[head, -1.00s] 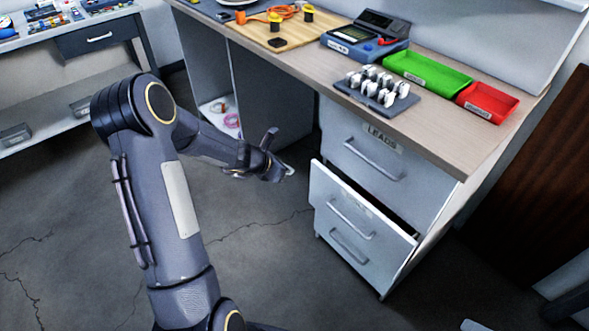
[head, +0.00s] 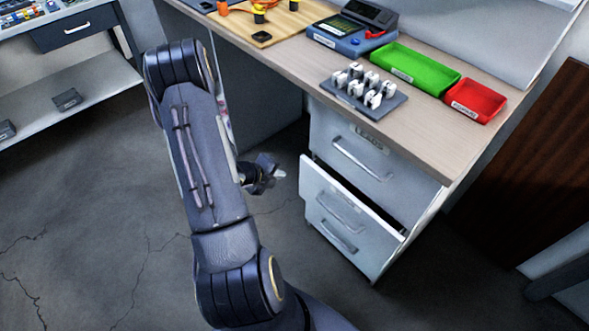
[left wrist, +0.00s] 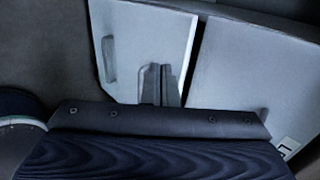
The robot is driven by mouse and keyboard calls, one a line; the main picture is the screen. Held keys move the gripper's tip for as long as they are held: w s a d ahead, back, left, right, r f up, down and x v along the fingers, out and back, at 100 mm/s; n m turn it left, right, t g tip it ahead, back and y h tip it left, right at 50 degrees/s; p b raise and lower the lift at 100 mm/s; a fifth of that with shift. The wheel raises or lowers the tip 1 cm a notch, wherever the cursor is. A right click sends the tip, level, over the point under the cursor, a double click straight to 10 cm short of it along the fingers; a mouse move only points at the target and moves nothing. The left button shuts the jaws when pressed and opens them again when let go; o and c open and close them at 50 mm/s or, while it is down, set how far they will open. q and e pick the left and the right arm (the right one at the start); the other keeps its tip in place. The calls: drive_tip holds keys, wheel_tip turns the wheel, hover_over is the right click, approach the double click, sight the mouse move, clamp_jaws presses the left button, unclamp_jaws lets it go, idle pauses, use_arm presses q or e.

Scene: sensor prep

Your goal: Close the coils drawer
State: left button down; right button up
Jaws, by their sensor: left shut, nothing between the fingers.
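A white drawer (head: 330,196) with a bar handle stands partly open in the desk's pedestal, under the closed drawer labelled LEADS (head: 352,150). Its own label is too blurred to read, so I cannot confirm it says coils. My left gripper (head: 279,173) is shut and empty, just left of the open drawer's front in the head view. In the left wrist view its fingers (left wrist: 160,84) show against a pale drawer front (left wrist: 150,38) with a handle at its left. I cannot tell whether they touch it. My right gripper is not in view.
A closed lower drawer (head: 328,236) is below. The worktop (head: 440,158) above bears a green tray (head: 415,68), a red tray (head: 476,100), a grey rack (head: 340,96) of white parts and a blue meter (head: 350,42). Open floor lies in front of the pedestal.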

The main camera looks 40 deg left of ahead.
sight(312, 162)
use_arm(q)
drive_tip(key=x, duration=0.3)
drive_tip(key=w+r+x, duration=0.1)
drive_tip(key=x, duration=0.3)
drive_tip(key=b+x, duration=0.1)
drive_tip(key=x, duration=0.2)
drive_tip(key=shift+w+d+r, duration=0.1)
drive_tip(key=shift+w, duration=0.8)
drive_tip(key=w, duration=0.4)
drive_tip(key=shift+w+d, duration=0.2)
drive_tip(key=shift+w, duration=0.1)
drive_tip(key=shift+w+r, duration=0.15)
